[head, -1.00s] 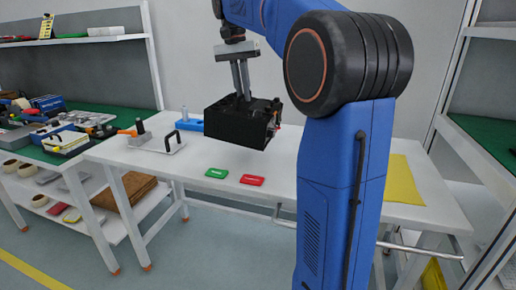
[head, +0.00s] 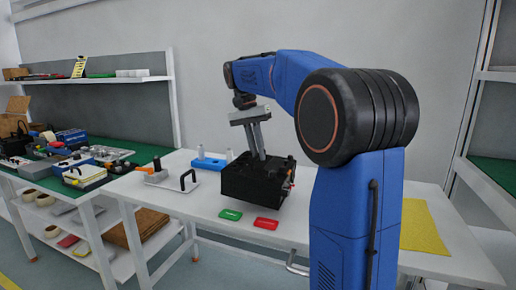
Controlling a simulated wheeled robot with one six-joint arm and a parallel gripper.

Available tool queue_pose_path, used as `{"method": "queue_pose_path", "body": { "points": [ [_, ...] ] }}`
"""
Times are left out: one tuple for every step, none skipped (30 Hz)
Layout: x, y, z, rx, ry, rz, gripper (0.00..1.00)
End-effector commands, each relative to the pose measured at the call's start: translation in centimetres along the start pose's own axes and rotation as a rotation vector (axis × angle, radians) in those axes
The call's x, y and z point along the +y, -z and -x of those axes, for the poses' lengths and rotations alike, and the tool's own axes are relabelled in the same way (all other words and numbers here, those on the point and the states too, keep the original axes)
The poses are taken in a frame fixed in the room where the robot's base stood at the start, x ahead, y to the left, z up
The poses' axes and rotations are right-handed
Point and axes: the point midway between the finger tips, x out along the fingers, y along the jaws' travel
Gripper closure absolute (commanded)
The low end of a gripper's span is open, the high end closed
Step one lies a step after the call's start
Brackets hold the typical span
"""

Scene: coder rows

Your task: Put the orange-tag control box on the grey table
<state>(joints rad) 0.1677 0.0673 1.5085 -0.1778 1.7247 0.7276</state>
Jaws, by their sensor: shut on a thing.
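A black control box (head: 262,182) hangs from or rests under my gripper (head: 258,152) over the middle of the light grey table (head: 330,225). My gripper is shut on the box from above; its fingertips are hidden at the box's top. Small red-orange parts show on the box's right side, but I cannot make out a tag. The box's underside is low, close to the tabletop behind the green and red plates; I cannot tell whether it touches.
A green plate (head: 231,214) and a red plate (head: 266,223) lie just in front of the box. A blue part (head: 208,163) and a handled plate (head: 172,180) lie to its left. A yellow sheet (head: 422,228) lies at right. A green-topped bench (head: 115,172) stands left.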

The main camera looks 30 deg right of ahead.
Motion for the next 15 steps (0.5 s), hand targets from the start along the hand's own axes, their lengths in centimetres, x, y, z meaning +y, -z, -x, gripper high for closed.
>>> {"method": "queue_pose_path", "body": {
  "points": [
    [0.0, 0.0, -0.1, 0.002, 0.001, 0.000, 1.00],
    [0.0, 0.0, -0.3, 0.002, 0.001, 0.000, 1.00],
    [-0.1, -0.1, -0.6, 0.001, 0.000, 0.000, 1.00],
    [-0.1, -0.1, -0.9, 0.000, 0.000, 0.000, 1.00],
    [-0.2, -0.1, -1.2, 0.000, 0.000, 0.000, 1.00],
    [-0.3, -0.1, -1.6, 0.001, 0.000, 0.000, 1.00],
    [-0.4, -0.1, -2.0, 0.001, 0.000, 0.000, 1.00],
    [-0.5, -0.1, -2.3, 0.000, -0.001, 0.000, 1.00],
    [-0.6, -0.1, -2.8, 0.000, 0.000, 0.000, 1.00],
    [-0.7, 0.0, -3.0, 0.001, 0.000, 0.000, 1.00],
    [-0.8, 0.0, -3.3, 0.001, 0.001, 0.000, 1.00],
    [-0.8, -0.1, -3.6, 0.001, 0.000, 0.000, 1.00],
    [-0.8, -0.1, -3.7, 0.000, 0.000, 0.000, 1.00],
    [-0.8, -0.1, -3.8, 0.000, 0.000, 0.000, 1.00],
    [-0.9, -0.1, -3.8, 0.001, 0.000, 0.000, 1.00]
  ]
}}
